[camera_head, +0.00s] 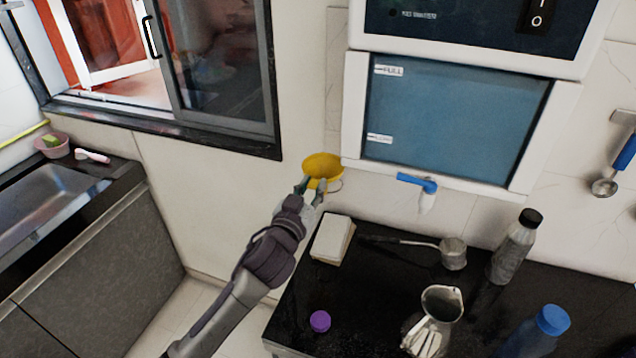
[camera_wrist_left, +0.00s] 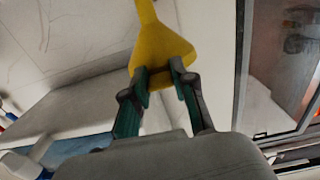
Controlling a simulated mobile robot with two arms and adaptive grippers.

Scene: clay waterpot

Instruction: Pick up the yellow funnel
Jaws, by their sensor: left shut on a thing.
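The yellow funnel (camera_head: 323,167) is up near the wall, below and left of the water dispenser, in the head view. My left gripper (camera_head: 315,186) reaches up from below and is shut on the funnel near its wide rim. In the left wrist view the funnel (camera_wrist_left: 160,50) sits between the two green-padded fingers of my left gripper (camera_wrist_left: 164,77), with its narrow spout pointing to the top of the picture. My right gripper is not in view.
The water dispenser (camera_head: 455,115) with a blue tap (camera_head: 417,183) hangs on the wall. The black counter (camera_head: 385,285) holds a white box (camera_head: 332,239), a ladle (camera_head: 452,253), a dark-capped bottle (camera_head: 513,248), a metal jug (camera_head: 441,303), a blue-capped bottle (camera_head: 538,332) and a purple cap (camera_head: 320,321). A sink (camera_head: 45,205) is at left.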

